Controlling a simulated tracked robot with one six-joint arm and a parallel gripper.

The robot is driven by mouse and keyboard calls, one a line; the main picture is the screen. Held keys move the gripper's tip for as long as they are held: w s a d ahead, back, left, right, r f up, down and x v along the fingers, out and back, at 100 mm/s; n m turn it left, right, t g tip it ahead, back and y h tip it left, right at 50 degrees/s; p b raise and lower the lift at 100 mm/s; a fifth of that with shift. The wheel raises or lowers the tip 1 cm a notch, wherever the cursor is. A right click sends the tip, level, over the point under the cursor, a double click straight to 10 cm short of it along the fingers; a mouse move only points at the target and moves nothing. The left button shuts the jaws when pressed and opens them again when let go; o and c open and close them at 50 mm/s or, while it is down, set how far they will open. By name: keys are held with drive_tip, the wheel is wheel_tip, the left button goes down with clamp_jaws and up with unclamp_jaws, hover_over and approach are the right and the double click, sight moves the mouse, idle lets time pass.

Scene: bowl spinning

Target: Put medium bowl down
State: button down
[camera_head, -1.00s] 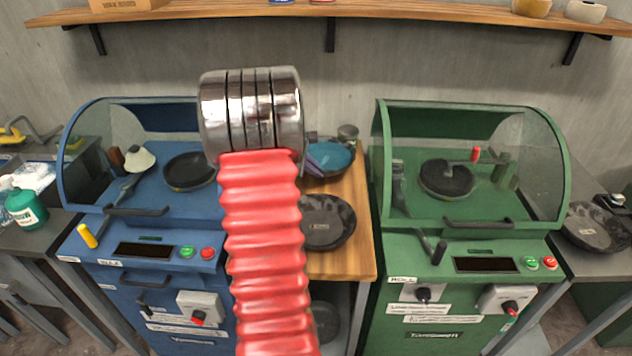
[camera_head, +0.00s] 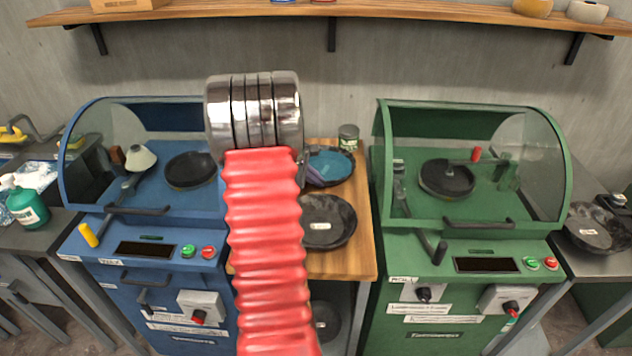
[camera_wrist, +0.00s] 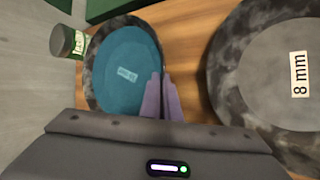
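The medium bowl, teal inside with a mottled dark rim (camera_head: 335,165), is at the back of the wooden table. In the wrist view its teal inside (camera_wrist: 122,65) carries a small label too blurred to read. My gripper (camera_wrist: 161,85) has two purple fingers close together at the bowl's right rim, one inside and one outside, shut on it. In the head view the purple fingers (camera_head: 315,177) show at the bowl's near left edge. The bowl looks level and at or very near the table top; exact contact is hidden.
A dark bowl labelled 8 mm (camera_wrist: 262,70) lies close by, in front in the head view (camera_head: 328,222). A small green-labelled can (camera_head: 348,138) stands behind the teal bowl. Blue (camera_head: 150,215) and green (camera_head: 450,240) machines flank the table (camera_head: 355,245).

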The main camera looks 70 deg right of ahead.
drive_tip(key=c, duration=2)
unclamp_jaws()
drive_tip(key=shift+f, duration=0.1)
drive_tip(key=v, duration=1.2)
